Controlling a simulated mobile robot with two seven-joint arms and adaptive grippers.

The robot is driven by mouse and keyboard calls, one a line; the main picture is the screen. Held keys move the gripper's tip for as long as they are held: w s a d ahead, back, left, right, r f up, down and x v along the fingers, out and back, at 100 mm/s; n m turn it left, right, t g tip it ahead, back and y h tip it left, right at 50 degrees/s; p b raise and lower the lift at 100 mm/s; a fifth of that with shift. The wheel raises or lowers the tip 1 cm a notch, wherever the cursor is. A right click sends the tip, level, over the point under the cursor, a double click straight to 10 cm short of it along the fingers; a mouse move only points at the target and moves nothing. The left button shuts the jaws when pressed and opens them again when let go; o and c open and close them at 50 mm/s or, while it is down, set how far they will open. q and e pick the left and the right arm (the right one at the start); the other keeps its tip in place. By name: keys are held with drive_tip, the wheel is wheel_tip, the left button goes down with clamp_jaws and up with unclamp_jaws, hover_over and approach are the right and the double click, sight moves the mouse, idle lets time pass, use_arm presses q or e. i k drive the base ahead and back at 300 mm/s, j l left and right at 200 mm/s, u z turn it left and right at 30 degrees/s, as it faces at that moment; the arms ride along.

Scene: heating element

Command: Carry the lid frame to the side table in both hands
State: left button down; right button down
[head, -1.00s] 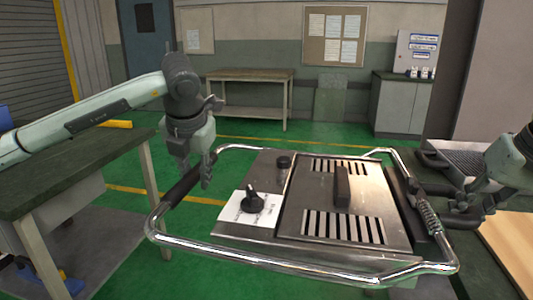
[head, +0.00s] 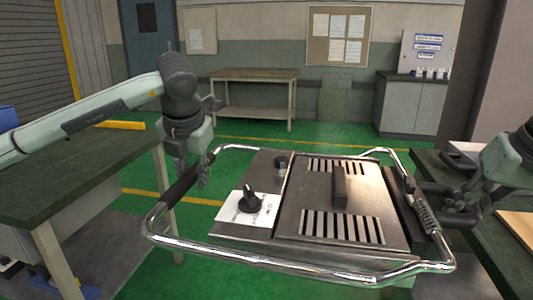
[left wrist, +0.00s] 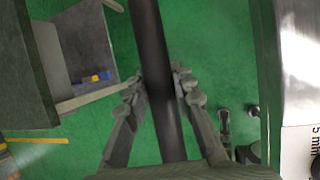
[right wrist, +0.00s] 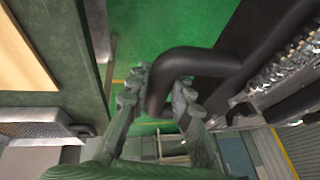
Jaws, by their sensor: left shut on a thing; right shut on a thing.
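The lid frame (head: 318,196) is a chrome tube loop around a grey metal panel with two slotted vents, a black bar handle and a dark knob on a white label. It hangs roughly level in front of me. My left gripper (head: 196,180) is shut on the black sleeve on the frame's left side; the sleeve (left wrist: 155,60) runs between its fingers in the left wrist view. My right gripper (head: 450,205) is shut on a black bent handle (right wrist: 195,60) on the right side, seen between the fingers in the right wrist view. I cannot tell which table is the side table.
A dark-topped table (head: 70,180) stands close at left. Another work surface with a wooden board (head: 520,228) lies at right, close beside the frame. A bench (head: 253,76) and a grey cabinet (head: 412,105) stand at the back wall. Green floor between them is clear.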

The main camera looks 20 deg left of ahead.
sight(31, 162)
drive_tip(key=j, duration=3.7)
